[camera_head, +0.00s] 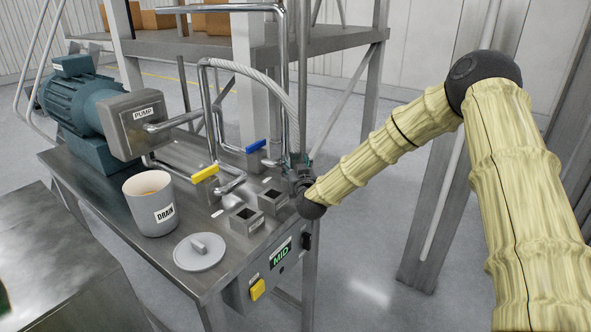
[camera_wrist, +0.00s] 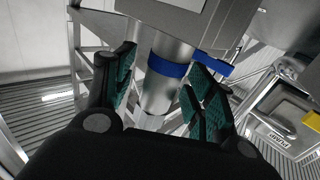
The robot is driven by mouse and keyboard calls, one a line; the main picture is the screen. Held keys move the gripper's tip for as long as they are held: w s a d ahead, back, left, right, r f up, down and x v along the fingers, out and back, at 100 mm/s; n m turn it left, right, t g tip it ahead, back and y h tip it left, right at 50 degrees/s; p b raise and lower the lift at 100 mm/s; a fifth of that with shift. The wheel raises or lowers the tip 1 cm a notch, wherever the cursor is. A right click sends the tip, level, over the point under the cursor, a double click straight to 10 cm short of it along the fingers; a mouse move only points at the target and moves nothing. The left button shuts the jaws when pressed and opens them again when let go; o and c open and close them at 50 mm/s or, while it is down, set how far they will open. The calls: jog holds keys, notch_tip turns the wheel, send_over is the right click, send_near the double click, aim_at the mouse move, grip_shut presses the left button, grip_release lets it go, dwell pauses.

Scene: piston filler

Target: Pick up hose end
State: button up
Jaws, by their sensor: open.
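A pale braided hose (camera_head: 270,78) arches over the steel bench in the head view and drops toward my gripper (camera_head: 298,163). In the wrist view, a metal tube with a blue band (camera_wrist: 168,68) stands between the two teal-padded fingers of my gripper (camera_wrist: 163,92). It seems to be the hose end, but the frames do not settle this. The fingers are spread, with a visible gap on the left side; contact on the right cannot be told. In the head view, my wrist and the pipes partly hide the hose end.
A yellow valve handle (camera_head: 205,173) and a blue valve handle (camera_head: 256,146) are near my gripper. The DRAIN bucket (camera_head: 150,212), a grey lid (camera_head: 199,252) and two square sockets (camera_head: 247,220) are on the bench (camera_head: 120,215). The PUMP box (camera_head: 133,124) is behind.

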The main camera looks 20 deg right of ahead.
aim_at(295, 151)
jog(key=shift+c, duration=0.5)
grip_shut()
notch_tip(295, 151, up, 10)
jog(key=b, duration=0.3)
jog(key=shift+f+b, duration=0.2)
jog(key=shift+b, duration=0.15)
notch_tip(295, 151, up, 6)
jog(key=p, duration=0.2)
dwell(0.4)
